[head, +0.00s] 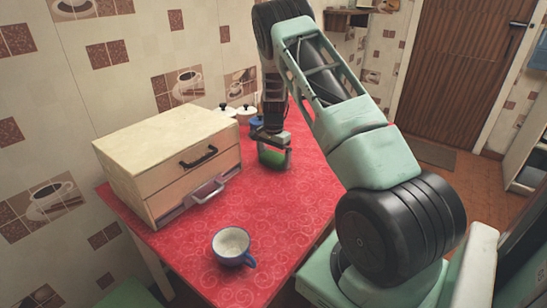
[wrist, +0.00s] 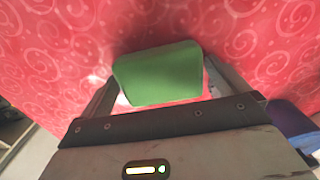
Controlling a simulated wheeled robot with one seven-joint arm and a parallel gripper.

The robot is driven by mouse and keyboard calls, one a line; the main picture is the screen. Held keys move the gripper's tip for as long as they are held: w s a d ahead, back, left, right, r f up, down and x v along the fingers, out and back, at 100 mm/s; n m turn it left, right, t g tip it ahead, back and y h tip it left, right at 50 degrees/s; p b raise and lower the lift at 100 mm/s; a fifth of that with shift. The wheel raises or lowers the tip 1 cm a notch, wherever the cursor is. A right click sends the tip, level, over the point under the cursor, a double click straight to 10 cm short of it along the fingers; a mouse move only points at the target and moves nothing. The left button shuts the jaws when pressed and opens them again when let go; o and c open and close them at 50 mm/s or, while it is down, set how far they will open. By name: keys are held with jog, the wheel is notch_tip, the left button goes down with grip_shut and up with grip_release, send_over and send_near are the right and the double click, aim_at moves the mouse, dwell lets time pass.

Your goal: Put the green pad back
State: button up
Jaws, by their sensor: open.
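The green pad (head: 272,158) is on the red patterned counter, right of the wooden drawer chest. In the wrist view the pad (wrist: 158,74) is a green block with rounded corners. My gripper (head: 274,163) is down at the pad with its jaws open. In the wrist view the fingers of my gripper (wrist: 160,88) stand to either side of the pad, with small gaps showing. The pad's underside is hidden.
A wooden drawer chest (head: 146,140) with a black handle and a grey handle stands at the left. A blue-and-white mug (head: 233,247) stands near the front. White lidded pots (head: 245,113) stand behind. The counter's right part is clear.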

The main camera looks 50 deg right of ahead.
aim_at(273, 156)
notch_tip(273, 156, up, 12)
jog(key=shift+b, duration=0.3)
dwell(0.6)
